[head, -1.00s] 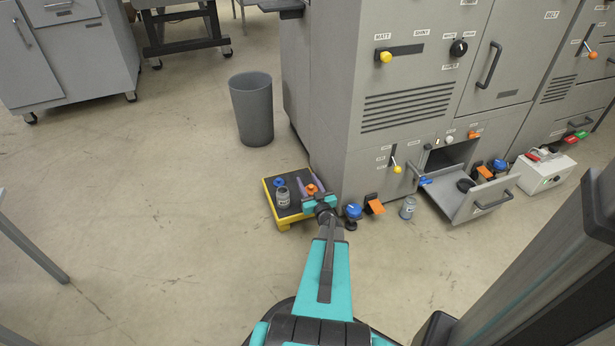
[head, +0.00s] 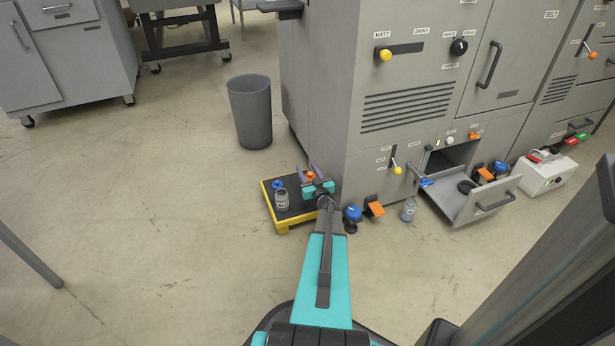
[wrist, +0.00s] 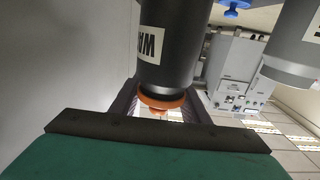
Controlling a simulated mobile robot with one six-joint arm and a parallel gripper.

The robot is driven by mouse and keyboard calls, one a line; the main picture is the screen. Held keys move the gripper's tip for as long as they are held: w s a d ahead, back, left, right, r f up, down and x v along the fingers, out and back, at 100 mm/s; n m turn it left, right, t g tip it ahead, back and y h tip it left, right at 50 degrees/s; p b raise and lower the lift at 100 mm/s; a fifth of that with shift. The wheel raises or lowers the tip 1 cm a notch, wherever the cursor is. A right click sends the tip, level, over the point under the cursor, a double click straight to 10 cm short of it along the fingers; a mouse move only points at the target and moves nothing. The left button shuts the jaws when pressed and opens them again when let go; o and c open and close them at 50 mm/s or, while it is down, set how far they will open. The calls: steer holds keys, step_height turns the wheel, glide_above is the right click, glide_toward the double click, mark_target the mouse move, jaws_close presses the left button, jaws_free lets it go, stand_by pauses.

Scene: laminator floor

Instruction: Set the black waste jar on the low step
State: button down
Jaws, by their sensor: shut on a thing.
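My gripper (head: 309,174) is shut on the black waste jar (wrist: 170,45), a dark jar with a white label partly reading "WA" and an orange cap. In the head view the orange cap (head: 309,178) shows between the fingers; the dark body is hard to make out there. The low step (head: 281,224) is a small platform with a black top and yellow edges, on the floor against the machine. My gripper and the jar are over its right part; whether the jar touches the top I cannot tell.
A grey labelled jar (head: 282,199) and a blue item (head: 278,184) are on the left of the step. The machine's side (head: 325,110) is close on the right. A grey bin (head: 251,110) stands behind. Another grey jar (head: 408,210) stands by the open drawer (head: 485,200).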

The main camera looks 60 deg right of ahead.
mark_target(308, 177)
steer(key=shift+f+b, duration=1.1)
steer(key=shift+f, duration=0.65)
steer(key=c, duration=1)
jaws_free()
steer(key=shift+f, duration=0.1)
steer(key=shift+s+a, duration=0.35)
steer(key=shift+s, duration=0.1)
steer(key=p+v, duration=0.3)
steer(key=v, duration=0.8)
steer(key=shift+p, duration=0.3)
